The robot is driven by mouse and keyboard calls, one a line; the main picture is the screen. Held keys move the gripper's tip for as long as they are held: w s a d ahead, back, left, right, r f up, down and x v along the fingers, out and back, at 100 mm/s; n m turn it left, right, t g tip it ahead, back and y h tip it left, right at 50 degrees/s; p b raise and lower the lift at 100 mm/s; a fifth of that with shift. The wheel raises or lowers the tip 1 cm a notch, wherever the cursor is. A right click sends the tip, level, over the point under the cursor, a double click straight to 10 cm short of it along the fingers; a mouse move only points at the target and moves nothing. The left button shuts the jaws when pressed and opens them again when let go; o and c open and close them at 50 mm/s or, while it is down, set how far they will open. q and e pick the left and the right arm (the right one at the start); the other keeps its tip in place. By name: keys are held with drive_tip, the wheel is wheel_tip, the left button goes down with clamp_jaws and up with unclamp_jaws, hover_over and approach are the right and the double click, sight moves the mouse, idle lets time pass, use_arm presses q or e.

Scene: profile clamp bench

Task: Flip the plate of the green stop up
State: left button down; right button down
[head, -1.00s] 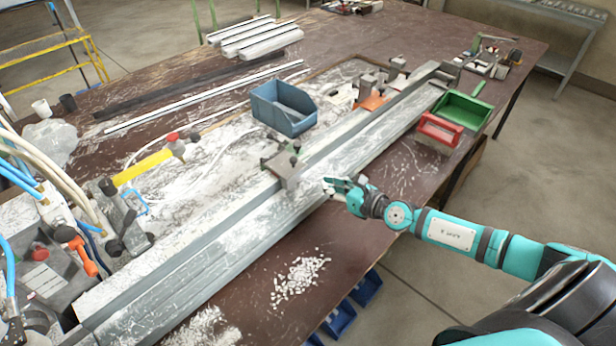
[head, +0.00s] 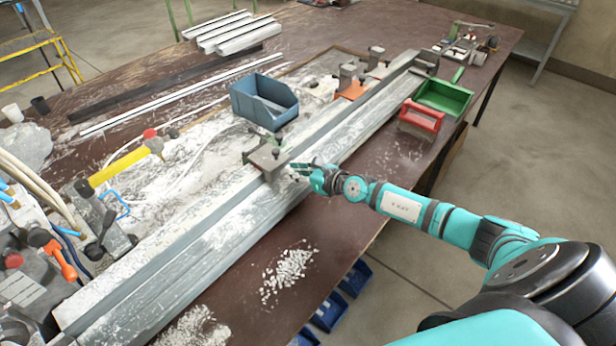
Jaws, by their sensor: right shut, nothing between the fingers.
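The green stop (head: 250,155) sits on the long grey profile rail (head: 215,205) near the middle of the bench. Its grey plate (head: 268,157) appears to lie across the rail, with small green parts at its back edge. My right gripper (head: 296,170) is shut and empty, just to the right of the plate at the front side of the rail. Its fingertips point left at the plate, and I cannot tell whether they touch it. My left gripper is out of view.
A blue bin (head: 264,104) stands behind the rail. A red-handled brush (head: 421,118) and a green dustpan (head: 443,97) lie at the right. White chips (head: 288,270) are scattered in front. Clamps (head: 375,58) stand farther along the rail.

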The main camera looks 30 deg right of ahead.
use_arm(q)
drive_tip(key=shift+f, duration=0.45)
use_arm(e)
drive_tip(key=shift+x, duration=1.05)
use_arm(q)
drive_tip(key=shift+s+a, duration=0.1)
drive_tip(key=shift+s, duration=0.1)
use_arm(e)
drive_tip(key=shift+r, duration=0.15)
drive_tip(key=shift+s+r, duration=0.15)
drive_tip(key=shift+r, duration=0.15)
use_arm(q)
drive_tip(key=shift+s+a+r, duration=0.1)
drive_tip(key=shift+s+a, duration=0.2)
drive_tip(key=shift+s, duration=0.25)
